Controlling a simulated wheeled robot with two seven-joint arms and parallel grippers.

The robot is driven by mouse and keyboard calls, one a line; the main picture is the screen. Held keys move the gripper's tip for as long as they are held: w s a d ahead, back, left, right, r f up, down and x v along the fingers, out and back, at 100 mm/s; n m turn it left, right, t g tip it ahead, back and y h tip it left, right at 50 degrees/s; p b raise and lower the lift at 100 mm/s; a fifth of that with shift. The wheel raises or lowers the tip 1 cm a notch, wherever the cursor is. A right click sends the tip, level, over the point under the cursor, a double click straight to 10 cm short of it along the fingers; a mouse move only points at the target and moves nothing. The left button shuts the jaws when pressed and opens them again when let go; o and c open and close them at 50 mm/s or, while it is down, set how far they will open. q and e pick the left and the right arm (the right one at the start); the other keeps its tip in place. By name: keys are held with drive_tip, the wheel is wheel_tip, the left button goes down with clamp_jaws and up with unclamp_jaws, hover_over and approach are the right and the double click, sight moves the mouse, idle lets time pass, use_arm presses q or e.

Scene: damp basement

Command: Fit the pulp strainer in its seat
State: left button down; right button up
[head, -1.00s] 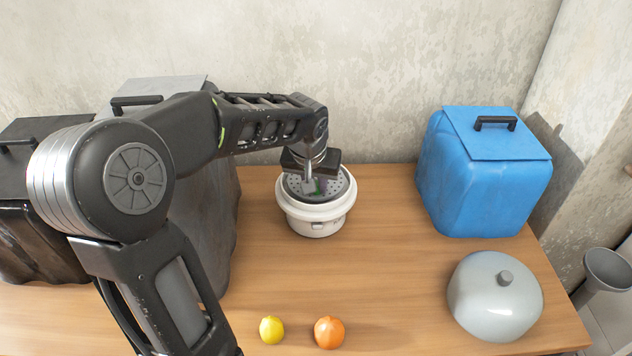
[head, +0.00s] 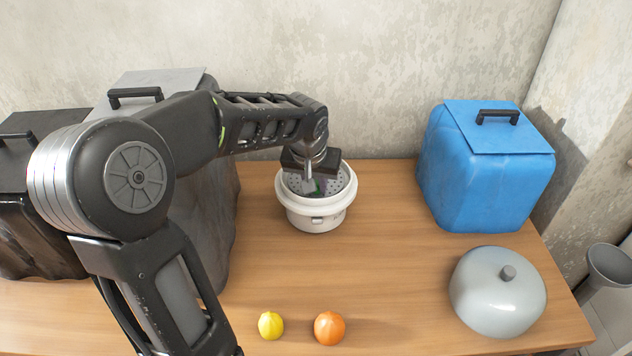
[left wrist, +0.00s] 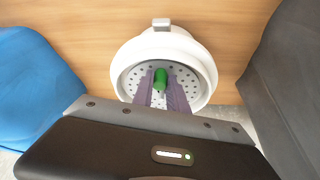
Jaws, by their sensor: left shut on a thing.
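The pulp strainer (head: 336,183) is a grey perforated dish. It sits down inside the white round juicer base (head: 316,220), below the rim. In the left wrist view the strainer (left wrist: 134,83) shows inside the white ring (left wrist: 203,62), with a green knob (left wrist: 160,80) at its middle. My left gripper (head: 315,187) reaches down into the base from above. Its purple fingers (left wrist: 161,92) are shut on the green knob. The strainer's underside and its contact with the seat are hidden. My right gripper is in neither view.
A blue lidded container (head: 480,185) stands right of the base, and a grey domed lid (head: 497,300) lies at the front right. A lemon (head: 270,325) and an orange (head: 329,328) lie in front. Dark and grey containers stand at left. The middle of the table is clear.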

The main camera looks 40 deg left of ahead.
use_arm(q)
drive_tip(key=shift+f, duration=0.2)
idle(0.4)
drive_tip(key=c, duration=1.2)
unclamp_jaws()
drive_tip(key=shift+c, duration=0.2)
drive_tip(key=shift+r, duration=0.1)
drive_tip(key=v, duration=0.7)
drive_tip(key=shift+r, duration=0.3)
drive_tip(key=shift+s+d, duration=0.1)
drive_tip(key=shift+s, duration=0.05)
